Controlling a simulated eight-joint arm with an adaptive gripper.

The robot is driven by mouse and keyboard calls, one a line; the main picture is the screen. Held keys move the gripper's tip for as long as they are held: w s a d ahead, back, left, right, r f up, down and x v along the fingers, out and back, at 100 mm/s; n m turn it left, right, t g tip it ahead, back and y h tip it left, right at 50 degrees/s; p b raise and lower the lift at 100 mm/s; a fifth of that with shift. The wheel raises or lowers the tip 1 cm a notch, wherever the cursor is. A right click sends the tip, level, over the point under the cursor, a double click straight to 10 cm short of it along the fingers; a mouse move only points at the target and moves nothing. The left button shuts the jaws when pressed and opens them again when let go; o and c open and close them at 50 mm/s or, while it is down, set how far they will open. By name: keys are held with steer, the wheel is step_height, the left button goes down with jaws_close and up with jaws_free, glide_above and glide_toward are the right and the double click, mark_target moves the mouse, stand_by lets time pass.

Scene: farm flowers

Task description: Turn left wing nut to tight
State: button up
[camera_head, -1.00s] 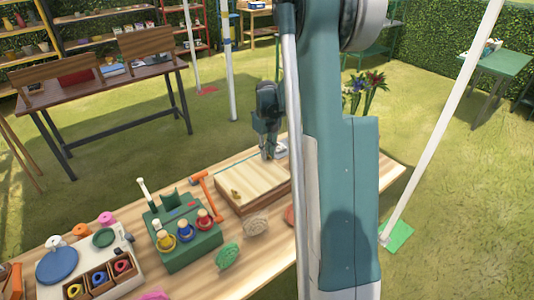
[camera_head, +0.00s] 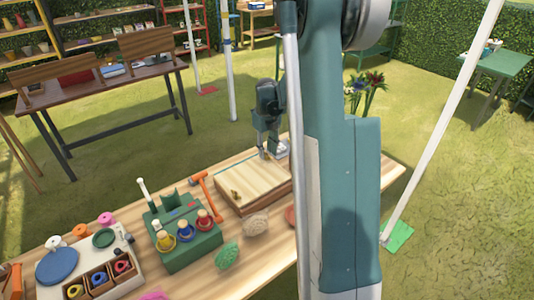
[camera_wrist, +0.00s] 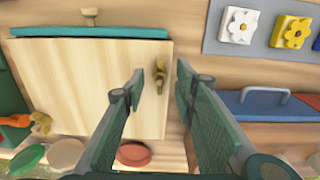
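A pale wooden press board (camera_head: 262,186) lies on the workbench; it also shows in the wrist view (camera_wrist: 85,85). A brass wing nut (camera_head: 236,193) sits at its left end and shows at the lower left in the wrist view (camera_wrist: 40,123). A second brass wing nut (camera_wrist: 159,75) is at the board's right edge. My gripper (camera_wrist: 161,75) is open, with one finger on each side of this right wing nut in the picture. I cannot tell whether they touch.
Green (camera_head: 228,255) and beige (camera_head: 256,225) discs lie in front. A blue box with a grey handle (camera_wrist: 265,105) and a flower-tile panel (camera_wrist: 260,30) are at the right.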

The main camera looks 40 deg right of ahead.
mark_target(266, 157)
step_height(266, 157, up, 11)
stand_by(0.5)
stand_by(0.3)
steer(key=s+a+r+n+t, duration=0.1)
steer(key=s+a+r+n, duration=0.3)
steer(key=a+n, duration=0.25)
steer(key=s+a+r+n+t, duration=0.1)
steer(key=s+a+r+n, duration=0.3)
steer(key=a, duration=0.4)
steer(key=s+a+r+n+t, duration=0.1)
steer(key=s+a+r+n, duration=0.2)
steer(key=s+a+n, duration=0.35)
steer(key=s+a+f+n+t, duration=0.3)
steer(key=s+a+n+t, duration=0.1)
steer(key=s+a+n, duration=1.1)
steer(key=shift+a+n, duration=0.35)
steer(key=shift+n, duration=1.45)
